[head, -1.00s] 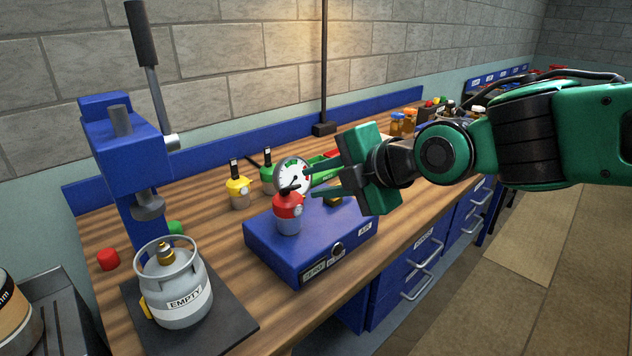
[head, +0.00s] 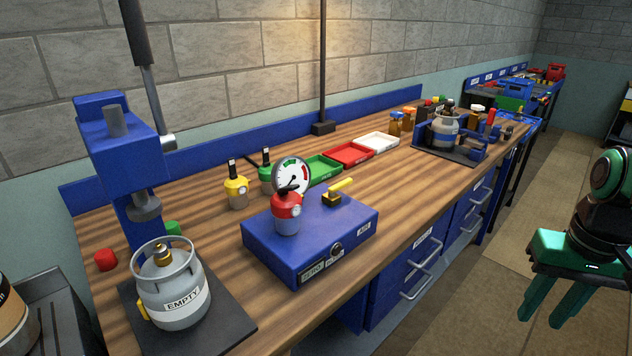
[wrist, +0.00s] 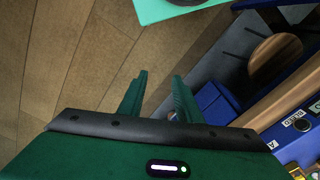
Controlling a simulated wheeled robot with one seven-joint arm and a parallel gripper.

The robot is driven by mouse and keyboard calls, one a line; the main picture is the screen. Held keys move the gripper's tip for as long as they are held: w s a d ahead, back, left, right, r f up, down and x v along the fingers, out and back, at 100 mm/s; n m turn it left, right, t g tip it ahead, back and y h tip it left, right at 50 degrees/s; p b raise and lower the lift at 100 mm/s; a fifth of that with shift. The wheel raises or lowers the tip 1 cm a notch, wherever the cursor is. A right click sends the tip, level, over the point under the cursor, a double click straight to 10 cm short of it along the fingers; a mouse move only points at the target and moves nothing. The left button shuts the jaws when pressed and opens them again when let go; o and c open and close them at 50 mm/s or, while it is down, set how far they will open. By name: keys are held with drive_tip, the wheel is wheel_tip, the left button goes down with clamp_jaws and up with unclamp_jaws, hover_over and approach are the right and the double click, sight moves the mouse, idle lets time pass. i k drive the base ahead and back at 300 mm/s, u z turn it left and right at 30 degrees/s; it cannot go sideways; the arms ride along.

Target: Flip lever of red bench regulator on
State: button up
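The red bench regulator (head: 286,205) stands on the blue bench box (head: 262,250), in front of a round white gauge (head: 291,174). A short black lever (head: 287,190) sits on its top, lying low; I cannot tell its exact angle. A yellow handle (head: 341,185) on a brass fitting is on the same box, to the right. My gripper (head: 539,320) is far to the right, over the floor beside the bench, touching nothing. The wrist view shows its two green fingers (wrist: 160,75) apart and empty. The regulator is not visible there.
A yellow regulator (head: 236,190) and a green one (head: 266,178) stand behind the box. An empty grey gas cylinder (head: 180,290) sits under the blue press at left. Green, red and white trays line the back. Drawer handles (head: 420,283) stick out in front; the floor beside is free.

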sight(290, 188)
drive_tip(key=z, duration=1)
drive_tip(key=k, duration=1)
drive_tip(key=u, duration=1.2)
drive_tip(key=i, duration=1)
drive_tip(key=z, duration=0.05)
